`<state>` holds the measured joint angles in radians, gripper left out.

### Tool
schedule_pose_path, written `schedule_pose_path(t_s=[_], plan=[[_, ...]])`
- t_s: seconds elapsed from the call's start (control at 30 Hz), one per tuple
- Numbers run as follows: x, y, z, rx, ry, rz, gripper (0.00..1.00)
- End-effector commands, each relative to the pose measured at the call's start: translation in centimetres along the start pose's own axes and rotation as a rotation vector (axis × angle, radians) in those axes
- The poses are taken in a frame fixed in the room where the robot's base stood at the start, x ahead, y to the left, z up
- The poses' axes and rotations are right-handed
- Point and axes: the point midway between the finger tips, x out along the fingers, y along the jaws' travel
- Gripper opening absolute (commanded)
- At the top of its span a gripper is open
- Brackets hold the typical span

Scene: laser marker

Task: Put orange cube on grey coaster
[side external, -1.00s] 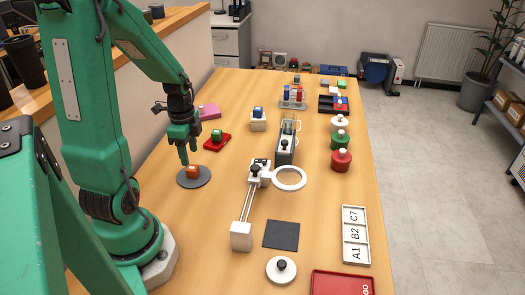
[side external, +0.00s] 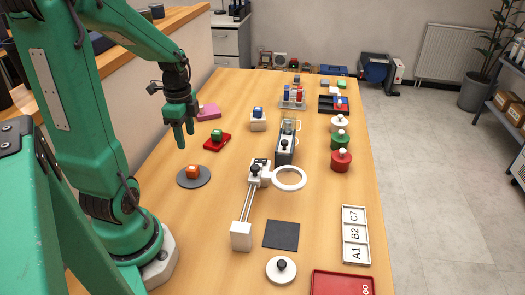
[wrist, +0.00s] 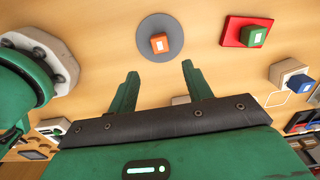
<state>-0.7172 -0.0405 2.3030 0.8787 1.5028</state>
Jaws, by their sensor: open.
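The orange cube (side external: 193,171) sits on the round grey coaster (side external: 194,181), near the left edge of the table. The wrist view also shows the cube (wrist: 159,42) on the coaster (wrist: 160,24), a little beyond my fingertips. My gripper (side external: 185,140) is open and empty, raised above the table and clear of the cube. Its two fingers (wrist: 160,68) stand apart in the wrist view, with nothing between them.
A green cube (side external: 216,135) rests on a red pad (side external: 217,144) close behind the coaster. A blue cube (side external: 258,112) stands on a beige block (side external: 258,124). A white ring-headed stand (side external: 290,178) is to the right. Bare table surrounds the coaster.

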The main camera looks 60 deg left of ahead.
Motion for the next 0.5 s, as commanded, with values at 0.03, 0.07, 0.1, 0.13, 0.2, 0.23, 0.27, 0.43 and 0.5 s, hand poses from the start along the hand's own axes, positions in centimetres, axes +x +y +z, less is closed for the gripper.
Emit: schedule_pose_path(t_s=[0.03,0.07,0.1,0.13,0.2,0.23,0.27,0.43,0.5], plan=[[0.0,0.0,0.0,0.000,0.000,0.000,0.50],[0.0,0.0,0.0,0.000,0.000,0.000,0.50],[0.0,0.0,0.0,0.000,0.000,0.000,0.50],[0.0,0.0,0.0,0.000,0.000,0.000,0.50],[-0.1,0.0,-0.1,-0.003,0.000,-0.003,0.50],[-0.1,0.1,-0.2,-0.006,0.000,-0.005,0.50],[-0.2,0.1,-0.3,-0.010,0.001,-0.008,0.50],[-1.4,0.6,-1.9,-0.061,0.008,-0.045,0.50],[-2.2,1.1,-3.0,-0.099,0.016,-0.070,0.50]])
